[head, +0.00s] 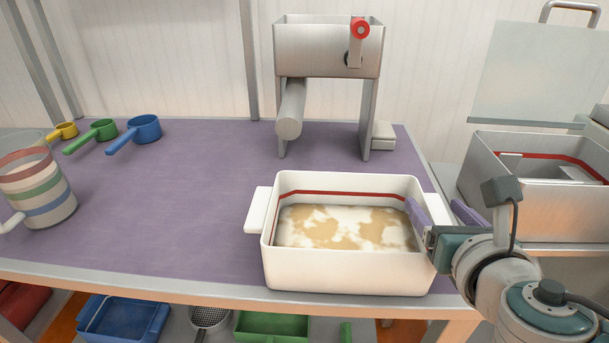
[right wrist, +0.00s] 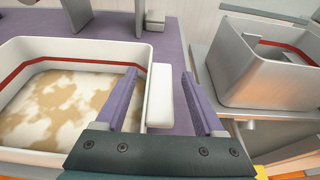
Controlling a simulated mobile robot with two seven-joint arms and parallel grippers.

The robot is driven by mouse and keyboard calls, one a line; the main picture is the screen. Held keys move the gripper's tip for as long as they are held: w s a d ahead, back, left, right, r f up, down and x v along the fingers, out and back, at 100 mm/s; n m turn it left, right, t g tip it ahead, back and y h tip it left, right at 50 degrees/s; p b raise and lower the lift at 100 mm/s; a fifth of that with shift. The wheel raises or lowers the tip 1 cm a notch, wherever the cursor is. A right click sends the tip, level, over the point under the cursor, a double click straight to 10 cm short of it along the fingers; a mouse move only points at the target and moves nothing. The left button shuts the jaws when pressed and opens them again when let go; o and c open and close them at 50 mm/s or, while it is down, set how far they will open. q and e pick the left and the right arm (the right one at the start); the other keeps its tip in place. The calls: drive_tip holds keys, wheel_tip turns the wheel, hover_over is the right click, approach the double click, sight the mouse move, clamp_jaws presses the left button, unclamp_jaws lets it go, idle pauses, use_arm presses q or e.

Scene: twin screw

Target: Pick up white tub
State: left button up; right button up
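The white tub (head: 345,273) stands upright at the front edge of the purple-topped table, with a red line around its inside and a patchy white-and-tan filling. A block handle (head: 258,210) sticks out on its left side. My right gripper (head: 443,214) is at the tub's right side and open. In the right wrist view the tub's right handle (right wrist: 160,95) shows between the two purple fingers of this gripper (right wrist: 163,104), with a gap on each side. The left finger overlaps the tub's right wall; I cannot tell if it touches. My left gripper is out of view.
A metal machine with a red knob (head: 360,29) stands behind the tub. A metal bin (head: 530,212) stands to the right. A striped jug (head: 40,190) and yellow, green and blue (head: 143,128) scoops are at the left. The table between jug and tub is clear.

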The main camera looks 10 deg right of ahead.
clamp_jaws()
idle(0.3)
drive_tip(key=shift+r, duration=0.15)
